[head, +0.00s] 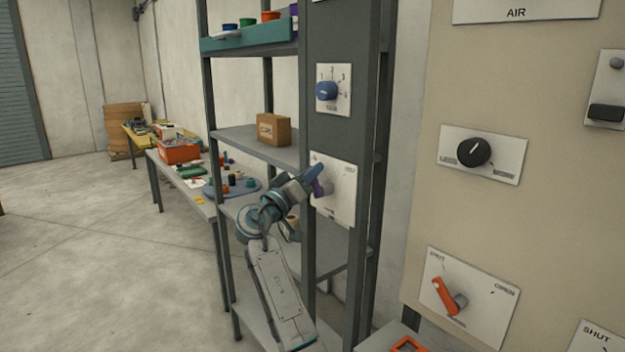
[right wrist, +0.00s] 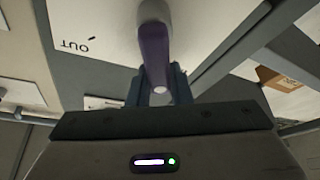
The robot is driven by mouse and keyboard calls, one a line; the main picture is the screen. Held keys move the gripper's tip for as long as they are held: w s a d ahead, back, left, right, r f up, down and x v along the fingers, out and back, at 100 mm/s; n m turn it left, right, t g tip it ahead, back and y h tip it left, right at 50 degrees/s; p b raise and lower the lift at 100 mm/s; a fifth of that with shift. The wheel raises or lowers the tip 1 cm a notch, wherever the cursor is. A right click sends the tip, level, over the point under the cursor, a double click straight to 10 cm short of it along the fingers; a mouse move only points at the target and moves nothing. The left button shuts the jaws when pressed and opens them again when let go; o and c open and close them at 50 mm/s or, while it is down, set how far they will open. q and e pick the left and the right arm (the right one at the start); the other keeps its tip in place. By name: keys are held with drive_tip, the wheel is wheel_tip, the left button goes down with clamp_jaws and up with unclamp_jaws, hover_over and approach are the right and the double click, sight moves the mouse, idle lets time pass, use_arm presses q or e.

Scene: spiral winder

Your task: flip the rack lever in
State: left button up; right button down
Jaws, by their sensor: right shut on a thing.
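The rack lever (head: 323,188) is purple and sits on a white plate (head: 341,203) fixed to the rack's grey upright. The plate carries the word OUT on its right side. My right gripper (head: 311,183) reaches the lever from the left and is shut on it. In the right wrist view the purple lever (right wrist: 155,55) runs down from its pale hub to between the fingers (right wrist: 160,88), and the OUT label shows upside down at the left. The fingers hide part of the lever in the head view. My left gripper is out of view.
A blue knob (head: 327,91) is on the same upright above the lever. A cardboard box (head: 273,129) stands on the rack's shelf. A beige panel at the right has a black knob (head: 473,151) and an orange lever (head: 445,294). Tables with goods stand at the left.

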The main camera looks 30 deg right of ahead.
drive_tip(key=n, duration=0.1)
drive_tip(key=n+t+y, duration=0.1)
drive_tip(key=shift+w+f+n, duration=0.25)
drive_tip(key=shift+w+n, duration=0.05)
drive_tip(key=shift+w+f+n+t+y, duration=0.2)
drive_tip(key=shift+n+t+y, duration=0.1)
drive_tip(key=shift+n, duration=0.6)
drive_tip(key=c, duration=1.3)
unclamp_jaws()
drive_tip(key=b+v, duration=0.5)
drive_tip(key=v, duration=0.5)
drive_tip(key=shift+a+f, duration=0.15)
drive_tip(key=shift+a, duration=0.25)
